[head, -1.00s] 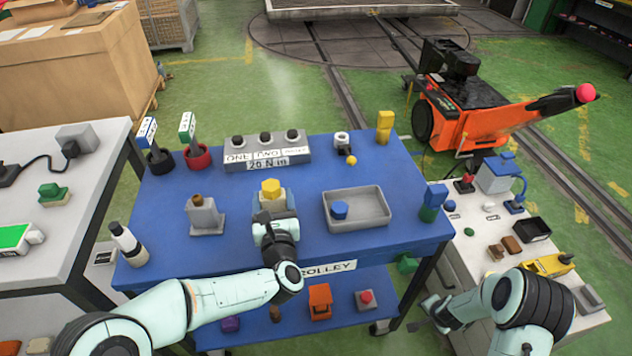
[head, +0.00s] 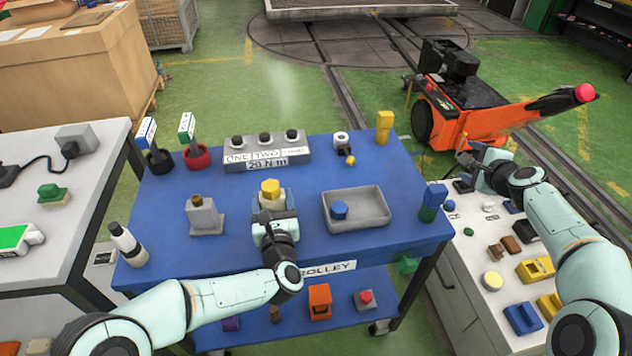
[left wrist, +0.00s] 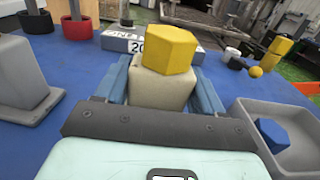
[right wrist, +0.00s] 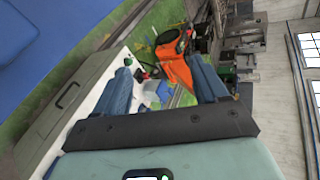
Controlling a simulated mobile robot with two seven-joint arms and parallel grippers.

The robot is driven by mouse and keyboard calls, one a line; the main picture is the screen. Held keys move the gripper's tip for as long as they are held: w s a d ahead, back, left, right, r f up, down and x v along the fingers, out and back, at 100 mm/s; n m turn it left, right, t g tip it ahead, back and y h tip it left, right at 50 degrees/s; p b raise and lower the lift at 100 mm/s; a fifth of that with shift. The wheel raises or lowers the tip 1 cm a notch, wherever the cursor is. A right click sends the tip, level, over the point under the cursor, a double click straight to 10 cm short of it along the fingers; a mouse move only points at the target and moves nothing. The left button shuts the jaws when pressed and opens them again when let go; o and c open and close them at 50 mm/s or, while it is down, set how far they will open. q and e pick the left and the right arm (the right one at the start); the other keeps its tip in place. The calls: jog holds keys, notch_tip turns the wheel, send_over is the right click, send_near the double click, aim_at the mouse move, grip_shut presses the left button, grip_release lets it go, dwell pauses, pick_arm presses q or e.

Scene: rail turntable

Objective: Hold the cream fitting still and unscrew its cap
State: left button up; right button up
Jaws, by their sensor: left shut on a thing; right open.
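The cream fitting (left wrist: 158,88) stands upright on the blue trolley top, with a yellow hexagonal cap (left wrist: 169,50) on it. The yellow cap (head: 270,188) also shows in the head view. My left gripper (head: 272,208) is shut on the cream fitting, its blue fingers on either side of the body below the cap. My right gripper (head: 470,160) is open and empty, off to the right above the far end of the white bench. The right wrist view shows its two fingers (right wrist: 162,92) wide apart with nothing between them.
A grey fitting (head: 205,216) stands left of the cream one. A grey tray (head: 376,222) with a blue hexagonal cap (head: 339,210) lies to the right. A grey box with labels (head: 262,152) stands behind.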

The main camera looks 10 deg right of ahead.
jog(key=w+a+r+y, duration=0.2)
jog(key=a+r+y, duration=0.15)
jog(key=a, duration=0.65)
jog(key=m+g+y, duration=0.2)
jog(key=g+y, duration=0.3)
jog(key=y, duration=0.5)
send_near(272, 184)
jog(key=x, duration=1)
jog(key=shift+a+f, duration=0.2)
jog(key=shift+a, duration=0.2)
jog(key=c, duration=1.1)
jog(key=shift+n+g+y, duration=0.55)
jog(key=shift+n+g, duration=0.9)
jog(key=shift+g, duration=0.3)
jog(key=shift+n+g+y, duration=0.5)
jog(key=shift+n+g, duration=0.95)
jog(key=shift+g, duration=0.3)
